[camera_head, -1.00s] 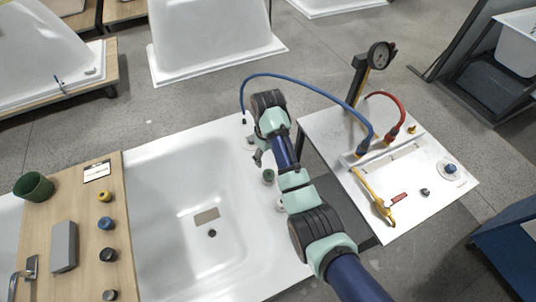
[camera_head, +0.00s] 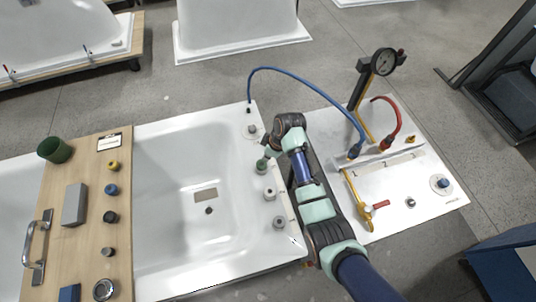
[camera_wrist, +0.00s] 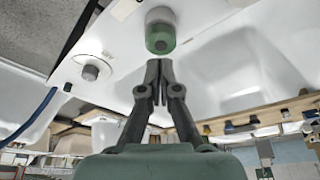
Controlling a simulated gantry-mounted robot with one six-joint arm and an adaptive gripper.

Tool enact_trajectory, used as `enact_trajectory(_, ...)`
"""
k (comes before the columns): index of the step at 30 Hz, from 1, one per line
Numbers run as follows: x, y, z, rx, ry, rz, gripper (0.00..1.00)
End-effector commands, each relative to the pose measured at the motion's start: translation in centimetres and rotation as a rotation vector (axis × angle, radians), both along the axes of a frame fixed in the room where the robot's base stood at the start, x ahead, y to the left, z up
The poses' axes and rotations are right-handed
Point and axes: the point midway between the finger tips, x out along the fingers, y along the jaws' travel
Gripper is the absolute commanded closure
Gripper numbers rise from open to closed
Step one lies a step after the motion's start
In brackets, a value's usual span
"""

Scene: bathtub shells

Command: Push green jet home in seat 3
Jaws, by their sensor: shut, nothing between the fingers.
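The green jet (camera_head: 262,165) sits on the right rim of the white bathtub (camera_head: 165,200). In the wrist view the green jet (camera_wrist: 160,38) shows as a green ring on a pale cylinder-shaped body. My gripper (camera_head: 267,154) is just beside the jet in the head view. In the wrist view my gripper (camera_wrist: 160,65) is shut and empty, its fingertips pointing at the green ring with a small gap or light contact; I cannot tell which. How deep the jet sits is not clear, and no seat number is readable.
Grey fittings (camera_head: 252,129), (camera_head: 269,193) and (camera_head: 279,222) line the same rim. A blue hose (camera_head: 310,83) arches behind my arm to the white side table (camera_head: 420,185), which holds a gauge stand (camera_head: 370,75). A wooden board (camera_head: 85,220) with several parts crosses the tub's left.

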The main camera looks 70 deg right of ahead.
Motion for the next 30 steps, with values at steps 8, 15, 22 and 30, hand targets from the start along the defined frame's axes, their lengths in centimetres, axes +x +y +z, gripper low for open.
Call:
enact_trajectory(8,1.1,0.0,-4.2,0.0,0.0,0.0,1.0)
enact_trajectory(15,1.5,0.0,-4.8,0.0,0.001,-0.001,1.0)
enact_trajectory(22,1.5,0.0,-4.7,0.0,0.001,-0.001,1.0)
enact_trajectory(30,1.4,0.0,-5.1,0.001,0.002,-0.001,1.0)
